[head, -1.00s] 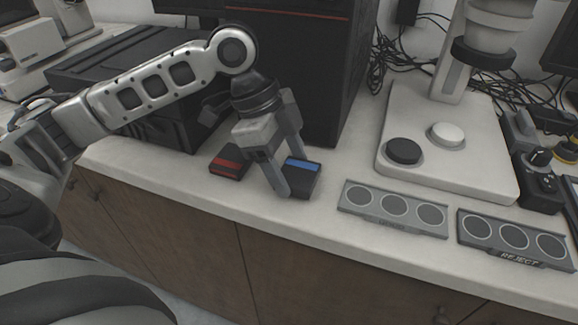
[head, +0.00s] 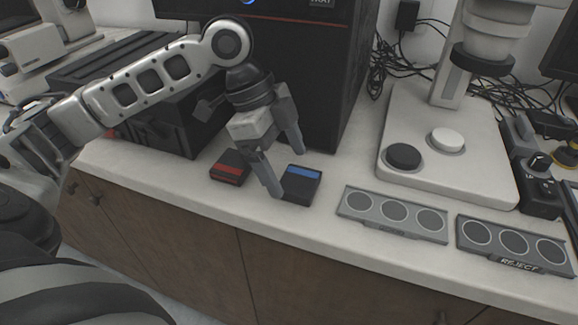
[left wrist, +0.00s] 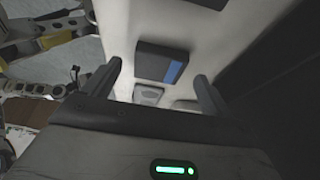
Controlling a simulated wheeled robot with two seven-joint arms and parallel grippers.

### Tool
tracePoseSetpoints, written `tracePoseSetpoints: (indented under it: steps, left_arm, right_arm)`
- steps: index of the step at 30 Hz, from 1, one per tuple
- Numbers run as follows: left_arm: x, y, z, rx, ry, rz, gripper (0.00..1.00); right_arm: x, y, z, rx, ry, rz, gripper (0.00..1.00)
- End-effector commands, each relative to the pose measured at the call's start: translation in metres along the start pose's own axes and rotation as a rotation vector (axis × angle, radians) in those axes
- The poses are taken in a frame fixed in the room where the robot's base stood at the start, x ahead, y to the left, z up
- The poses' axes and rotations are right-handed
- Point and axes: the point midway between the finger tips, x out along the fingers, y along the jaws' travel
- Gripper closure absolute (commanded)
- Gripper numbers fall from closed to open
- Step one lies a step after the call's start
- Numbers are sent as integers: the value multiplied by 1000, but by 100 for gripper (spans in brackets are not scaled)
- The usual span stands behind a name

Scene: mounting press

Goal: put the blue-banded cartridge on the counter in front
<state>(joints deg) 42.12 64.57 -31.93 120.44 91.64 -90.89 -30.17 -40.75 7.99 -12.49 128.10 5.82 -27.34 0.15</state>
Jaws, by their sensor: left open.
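The blue-banded cartridge (head: 301,184), a dark block with a blue stripe, lies flat on the white counter (head: 210,200). It also shows in the left wrist view (left wrist: 160,63), beyond and between the fingers. My left gripper (head: 287,174) is open and empty, its fingers pointing down just left of and above the cartridge. One fingertip is close to the cartridge's left edge; I cannot tell whether it touches. My right gripper is not in view.
A red-banded cartridge (head: 230,167) lies just left of the gripper. A grey three-well tray (head: 375,212) and a REJECT tray (head: 512,243) lie to the right. A black machine (head: 335,80) stands behind, with a white stand base (head: 450,165) at the right.

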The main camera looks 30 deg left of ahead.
Motion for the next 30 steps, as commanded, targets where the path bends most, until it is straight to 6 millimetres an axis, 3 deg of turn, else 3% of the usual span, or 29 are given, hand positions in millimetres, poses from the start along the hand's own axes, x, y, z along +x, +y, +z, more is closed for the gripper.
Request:
tracePoseSetpoints:
  steps: [3,9,30]
  left_arm:
    - [-25,-1,-1,-1,-1,-4,15]
    - [-48,-1,0,-1,-1,-1,15]
    - [-51,0,0,-1,-1,0,15]
  right_arm:
    - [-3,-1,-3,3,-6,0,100]
    - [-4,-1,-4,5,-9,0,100]
    - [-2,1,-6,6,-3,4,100]
